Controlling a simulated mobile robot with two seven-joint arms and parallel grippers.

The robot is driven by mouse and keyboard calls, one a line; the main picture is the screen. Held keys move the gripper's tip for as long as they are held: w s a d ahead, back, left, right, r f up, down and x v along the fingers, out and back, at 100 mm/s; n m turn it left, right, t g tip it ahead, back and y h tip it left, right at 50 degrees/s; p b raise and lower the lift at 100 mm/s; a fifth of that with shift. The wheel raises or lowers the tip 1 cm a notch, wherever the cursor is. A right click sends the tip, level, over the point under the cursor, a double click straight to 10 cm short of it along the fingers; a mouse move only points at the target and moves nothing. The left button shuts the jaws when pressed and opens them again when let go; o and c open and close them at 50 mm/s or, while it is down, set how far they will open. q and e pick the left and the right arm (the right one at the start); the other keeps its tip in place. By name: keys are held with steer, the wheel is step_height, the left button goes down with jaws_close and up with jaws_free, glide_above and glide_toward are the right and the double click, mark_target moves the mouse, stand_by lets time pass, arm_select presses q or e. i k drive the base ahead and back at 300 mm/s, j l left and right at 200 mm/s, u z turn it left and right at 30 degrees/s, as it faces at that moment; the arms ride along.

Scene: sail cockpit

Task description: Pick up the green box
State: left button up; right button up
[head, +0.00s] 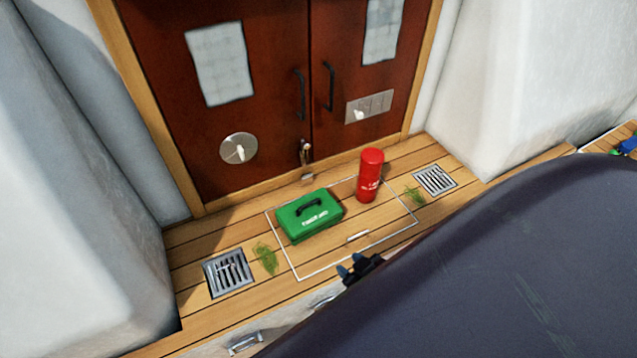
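The green box (309,215) has a dark handle on its lid and a white label on its front. It sits upright on the wooden deck, within a white-outlined hatch panel (385,232). My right gripper (350,264) shows small, with bluish fingertips that stand apart. It looks open and empty, below and to the right of the box in the picture and apart from it. My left gripper is not in view.
A red cylinder (370,175) stands just right of the box. Dark red double doors (270,110) rise behind. Metal drain grates (228,273) lie at both sides, with green tufts nearby. White walls flank the deck. A large dark shape covers the lower right.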

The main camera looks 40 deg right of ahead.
mark_target(304, 218)
steer(key=l, duration=0.85)
steer(key=k+l, duration=0.1)
steer(key=l, duration=0.75)
steer(key=l+u, duration=0.1)
steer(key=l, duration=0.75)
